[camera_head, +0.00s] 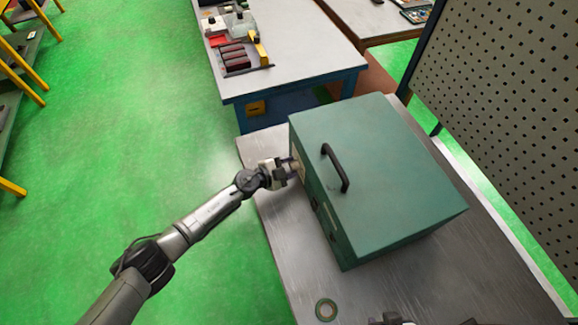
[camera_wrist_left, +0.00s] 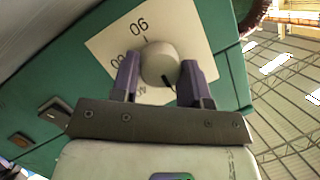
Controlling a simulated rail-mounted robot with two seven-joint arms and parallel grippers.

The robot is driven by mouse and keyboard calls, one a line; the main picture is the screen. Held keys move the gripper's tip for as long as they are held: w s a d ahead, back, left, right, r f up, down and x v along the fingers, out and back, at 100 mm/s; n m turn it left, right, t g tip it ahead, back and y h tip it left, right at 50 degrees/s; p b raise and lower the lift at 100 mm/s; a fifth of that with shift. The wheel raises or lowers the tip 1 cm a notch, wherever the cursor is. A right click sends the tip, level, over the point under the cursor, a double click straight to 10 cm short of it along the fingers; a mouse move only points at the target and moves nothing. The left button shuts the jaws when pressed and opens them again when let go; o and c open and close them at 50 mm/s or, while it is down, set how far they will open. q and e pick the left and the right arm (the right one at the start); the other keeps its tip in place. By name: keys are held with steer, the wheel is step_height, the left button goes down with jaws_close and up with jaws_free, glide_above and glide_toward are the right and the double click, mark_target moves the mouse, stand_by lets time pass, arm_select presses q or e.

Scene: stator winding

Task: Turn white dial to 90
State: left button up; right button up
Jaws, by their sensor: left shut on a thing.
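The white dial (camera_wrist_left: 160,60) is a round knob on a pale scale plate (camera_wrist_left: 112,40) on the side of the green box (camera_head: 375,165). My left gripper (camera_head: 292,168) is at the box's left side, with its dark fingers on either side of the dial in the left wrist view, shut on it. A dark mark shows on the dial's rim, toward the lower right in that view. A number that appears upside down, likely 90, is printed above the dial. Another number is partly hidden by the left finger. In the head view the gripper hides the dial.
The box has a black handle (camera_head: 336,168) on top and stands on a grey metal table (camera_head: 280,235). A ring-shaped roll (camera_head: 326,309) lies near the front. Dark parts, perhaps my right gripper, show at the bottom edge. A perforated panel (camera_head: 510,110) stands at the right.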

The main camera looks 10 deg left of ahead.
arm_select(q)
steer(key=shift+c, duration=0.3)
arm_select(e)
steer(key=shift+a+f, duration=0.1)
steer(key=shift+f, duration=0.05)
arm_select(q)
steer(key=shift+m, duration=0.4)
arm_select(e)
steer(key=shift+f, duration=0.1)
arm_select(q)
steer(key=shift+f+m+t+b, duration=0.25)
steer(key=shift+m+t+b, duration=0.35)
steer(key=shift+m+b, duration=0.25)
arm_select(e)
steer(key=shift+f, duration=0.65)
arm_select(q)
steer(key=shift+s+m+t+b, duration=0.1)
steer(key=shift+m+t+b, duration=0.5)
steer(key=shift+m+b, duration=0.5)
arm_select(e)
step_height(320, 180, down, 2)
steer(key=shift+f, duration=0.2)
arm_select(q)
steer(key=shift+m+b, duration=0.25)
steer(key=shift+b, duration=0.45)
arm_select(e)
steer(key=shift+f, duration=0.55)
arm_select(q)
steer(key=shift+r, duration=0.1)
steer(key=o, duration=0.9)
